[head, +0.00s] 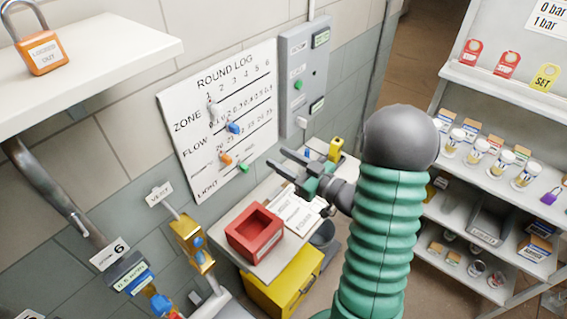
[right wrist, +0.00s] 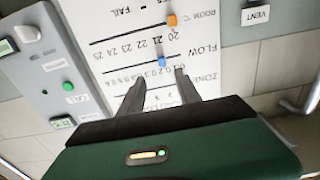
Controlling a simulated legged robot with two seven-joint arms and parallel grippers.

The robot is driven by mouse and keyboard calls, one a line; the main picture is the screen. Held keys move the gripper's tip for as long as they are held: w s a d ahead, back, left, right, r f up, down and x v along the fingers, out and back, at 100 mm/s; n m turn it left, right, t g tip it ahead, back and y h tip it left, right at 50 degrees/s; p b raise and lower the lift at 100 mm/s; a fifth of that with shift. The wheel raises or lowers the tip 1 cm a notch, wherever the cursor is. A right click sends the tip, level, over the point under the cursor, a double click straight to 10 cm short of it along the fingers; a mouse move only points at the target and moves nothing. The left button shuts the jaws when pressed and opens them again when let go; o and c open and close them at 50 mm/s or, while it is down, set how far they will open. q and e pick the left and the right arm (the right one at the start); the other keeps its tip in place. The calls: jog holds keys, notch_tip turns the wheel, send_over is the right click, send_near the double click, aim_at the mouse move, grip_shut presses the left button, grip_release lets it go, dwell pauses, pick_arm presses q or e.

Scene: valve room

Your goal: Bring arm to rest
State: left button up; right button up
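My right arm, in a green ribbed sleeve, rises at the centre right of the head view. Its gripper (head: 279,160) points left toward the wall, in front of the lower right of the ROUND LOG board (head: 186,97) and above the small table. In the right wrist view the two dark fingers (right wrist: 173,84) stand apart with nothing between them. The board (right wrist: 115,60) shows upside down beyond them, with a blue marker (right wrist: 162,61) and an orange marker (right wrist: 172,20). My left gripper is not in view.
A red tray (head: 240,242) and papers (head: 296,208) lie on the small table over a yellow cabinet (head: 289,290). A grey wall box (head: 303,70) hangs right of the board. A stocked shelf unit (head: 510,88) stands at right. A valve pipe (head: 191,242) stands left of the table.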

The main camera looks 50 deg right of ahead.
dwell(0.5)
jog(key=w+a+f+g+h, duration=0.3)
jog(key=w+a+f+g, duration=0.2)
jog(key=f+g, duration=0.25)
jog(key=s+a+f+g+y, duration=0.1)
jog(key=s+a+f+g, duration=0.2)
jog(key=s+a, duration=0.3)
jog(key=s+a+f+g, duration=0.3)
jog(key=s+a+g, duration=0.2)
jog(key=a, duration=0.6)
jog(key=shift+s+m+y, duration=0.4)
jog(key=shift+s, duration=0.8)
jog(key=shift+a+r, duration=0.1)
jog(key=shift+a, duration=0.35)
jog(key=shift+d, duration=0.25)
